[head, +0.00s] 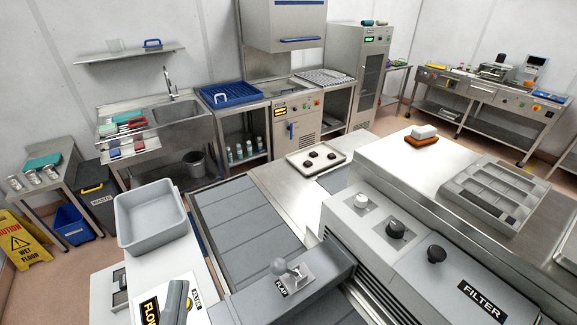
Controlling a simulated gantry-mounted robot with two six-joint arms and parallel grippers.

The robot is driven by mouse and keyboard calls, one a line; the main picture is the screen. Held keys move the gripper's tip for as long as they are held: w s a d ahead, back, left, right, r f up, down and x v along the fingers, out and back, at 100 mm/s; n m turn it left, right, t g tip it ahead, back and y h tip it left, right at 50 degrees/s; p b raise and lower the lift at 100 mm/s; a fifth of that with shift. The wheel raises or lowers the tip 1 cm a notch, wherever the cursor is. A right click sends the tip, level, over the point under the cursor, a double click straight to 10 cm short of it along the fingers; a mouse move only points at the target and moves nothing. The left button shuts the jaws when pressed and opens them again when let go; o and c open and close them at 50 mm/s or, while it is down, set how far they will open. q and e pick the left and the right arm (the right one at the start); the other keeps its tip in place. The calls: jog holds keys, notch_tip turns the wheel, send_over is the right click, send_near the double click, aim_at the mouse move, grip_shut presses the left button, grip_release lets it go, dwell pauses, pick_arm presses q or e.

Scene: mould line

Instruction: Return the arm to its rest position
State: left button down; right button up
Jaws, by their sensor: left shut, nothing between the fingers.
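My left gripper (177,290) shows only in part at the bottom edge of the head view, as a dark grey shape. It is shut and empty. The rest of the left arm is out of view. My right gripper is not in view.
A grey tub (152,245) stands just behind the left gripper. A FLAP lever (280,266) stands to the right. Farther right is the FILTER console (470,285) with knobs. A tray (290,160) with dark pieces lies beyond.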

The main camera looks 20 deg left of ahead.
pick_arm(q)
jog(key=w+a+r+n+y, duration=0.2)
jog(key=r+n, duration=0.3)
jog(key=r, duration=0.2)
jog(key=w+a+r+n+y, duration=0.2)
jog(key=r+n+y, duration=0.15)
jog(key=r, duration=0.35)
jog(key=w+d+r+m+t+h+p, duration=0.1)
jog(key=r+h+p, duration=0.6)
jog(key=r, duration=0.7)
jog(key=w+d+r+m+t+h+p, duration=0.1)
jog(key=d+r+t+h+p, duration=0.3)
jog(key=r+h, duration=0.5)
notch_tip(320, 180, up, 6)
jog(key=d+p, duration=0.2)
jog(key=p, duration=0.1)
jog(key=shift+d+t, duration=0.2)
jog(key=shift+t, duration=0.1)
